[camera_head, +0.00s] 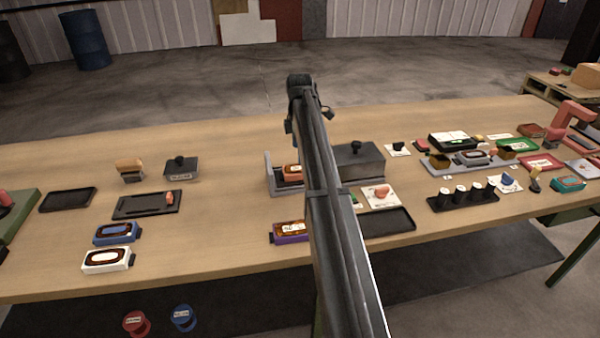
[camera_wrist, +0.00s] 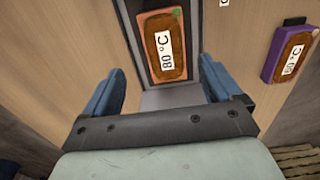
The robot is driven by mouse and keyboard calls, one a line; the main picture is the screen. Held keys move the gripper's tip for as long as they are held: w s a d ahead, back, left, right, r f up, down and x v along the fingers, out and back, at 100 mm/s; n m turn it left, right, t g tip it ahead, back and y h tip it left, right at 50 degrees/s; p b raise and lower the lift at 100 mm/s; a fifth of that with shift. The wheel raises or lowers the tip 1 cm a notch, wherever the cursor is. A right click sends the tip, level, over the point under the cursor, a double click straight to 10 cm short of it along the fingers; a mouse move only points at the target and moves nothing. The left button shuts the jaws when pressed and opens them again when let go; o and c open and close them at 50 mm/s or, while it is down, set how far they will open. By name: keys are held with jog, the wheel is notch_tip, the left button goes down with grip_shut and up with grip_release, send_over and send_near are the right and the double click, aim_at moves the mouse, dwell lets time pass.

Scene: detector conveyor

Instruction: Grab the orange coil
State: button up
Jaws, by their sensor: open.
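The orange coil (camera_head: 291,170) is a small block with a brown winding, sitting in a grey channel-like holder (camera_head: 268,168) at the middle of the table. My arm partly covers it in the head view. In the wrist view the orange coil (camera_wrist: 151,22) carries an "80 °C" label and a green dot. My gripper (camera_wrist: 157,68) is open and empty, with one blue finger on each side of the holder's line. The coil lies below and ahead of the fingertips, with no visible contact. In the head view my arm hides the fingers.
A purple coil (camera_head: 290,231) lies nearer the front edge, at the right in the wrist view (camera_wrist: 291,52). A grey box (camera_head: 360,163) stands right of my arm. Blue (camera_head: 116,234) and white (camera_head: 107,260) coils lie left.

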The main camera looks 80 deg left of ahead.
aim_at(300, 168)
jog(key=shift+d+f, duration=0.2)
jog(key=shift+f, duration=1.4)
jog(key=shift+d+f, duration=0.2)
jog(key=shift+f, duration=1.4)
jog(key=shift+r, duration=0.1)
jog(key=c, duration=1.4)
